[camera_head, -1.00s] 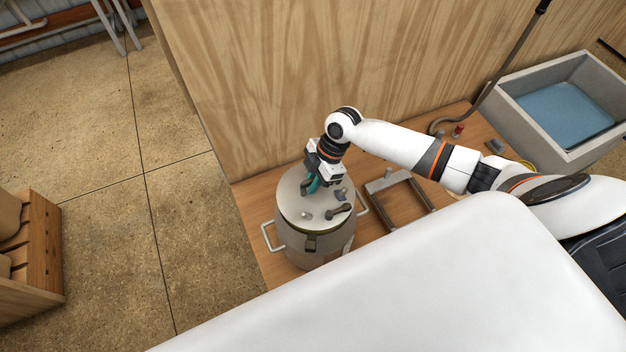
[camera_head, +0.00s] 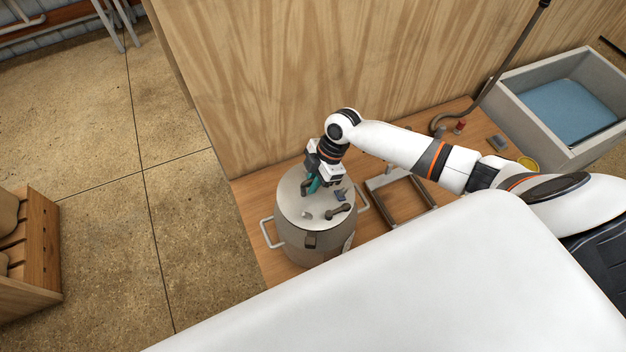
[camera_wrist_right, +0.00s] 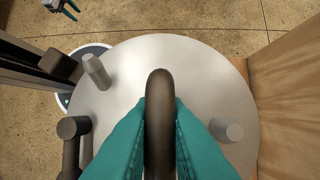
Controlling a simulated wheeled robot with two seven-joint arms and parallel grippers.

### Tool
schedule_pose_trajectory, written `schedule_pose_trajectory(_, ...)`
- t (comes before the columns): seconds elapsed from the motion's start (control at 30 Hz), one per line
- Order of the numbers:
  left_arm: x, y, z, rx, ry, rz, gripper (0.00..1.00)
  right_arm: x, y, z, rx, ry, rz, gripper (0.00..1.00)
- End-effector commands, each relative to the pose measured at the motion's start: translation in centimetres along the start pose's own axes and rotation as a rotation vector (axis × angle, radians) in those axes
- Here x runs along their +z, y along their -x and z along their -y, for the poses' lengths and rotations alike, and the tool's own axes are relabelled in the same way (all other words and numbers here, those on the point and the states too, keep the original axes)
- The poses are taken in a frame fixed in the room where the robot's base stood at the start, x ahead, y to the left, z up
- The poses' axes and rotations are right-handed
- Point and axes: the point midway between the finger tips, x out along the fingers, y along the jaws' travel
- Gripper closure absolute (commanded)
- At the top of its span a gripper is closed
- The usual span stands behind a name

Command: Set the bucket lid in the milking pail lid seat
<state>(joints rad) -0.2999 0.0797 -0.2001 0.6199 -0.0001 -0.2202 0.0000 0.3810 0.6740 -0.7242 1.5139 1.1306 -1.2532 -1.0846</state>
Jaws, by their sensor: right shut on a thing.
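The round grey bucket lid (camera_head: 293,205) is over the mouth of the metal milking pail (camera_head: 315,243). It looks level, but I cannot tell whether it rests fully in the seat. My right gripper (camera_head: 312,186) is above the lid. In the right wrist view, its teal fingers (camera_wrist_right: 160,130) are shut on the lid's dark curved handle (camera_wrist_right: 159,115). The lid (camera_wrist_right: 130,75) has short grey stubs and hides the pail's rim there. My left gripper (camera_wrist_right: 68,10) shows small in that view's top left corner, its fingers apart and empty.
The pail stands on a wooden bench (camera_head: 262,250) beside a wood panel (camera_head: 260,90). A metal frame (camera_head: 428,192) lies right of the pail. Open floor lies left.

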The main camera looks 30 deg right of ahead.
Motion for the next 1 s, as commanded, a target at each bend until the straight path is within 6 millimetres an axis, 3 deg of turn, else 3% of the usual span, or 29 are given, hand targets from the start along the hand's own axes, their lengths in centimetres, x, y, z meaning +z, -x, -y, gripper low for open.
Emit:
schedule_pose_trajectory(0.03, 0.0, -0.2, 0.0, 0.0, 0.0, 0.0, 0.64, 0.0, -0.1, 0.1, -0.003, 0.001, 0.003, 1.0)
schedule_pose_trajectory(0.07, 0.0, -0.1, 0.0, 0.0, 0.0, 0.0, 0.64, 0.0, -0.1, 0.1, -0.003, 0.001, 0.003, 0.85)
schedule_pose_trajectory(0.2, 0.0, -0.1, 0.0, 0.0, 0.0, 0.0, 0.64, 0.1, 0.0, 0.1, -0.002, 0.001, 0.002, 0.62)
schedule_pose_trajectory(0.57, 0.0, -0.3, 0.0, 0.0, 0.001, 0.0, 0.64, -0.2, 0.2, 0.0, 0.001, 0.0, -0.002, 0.61)
schedule_pose_trajectory(0.77, -0.1, -1.2, 0.0, 0.0, 0.0, 0.0, 0.64, -0.2, 3.2, 0.1, -0.004, 0.003, -0.002, 0.61)
schedule_pose_trajectory(1.0, -0.2, -2.4, 0.0, 0.0, 0.0, 0.0, 0.64, -0.2, 8.4, 0.1, -0.005, 0.002, -0.001, 0.61)
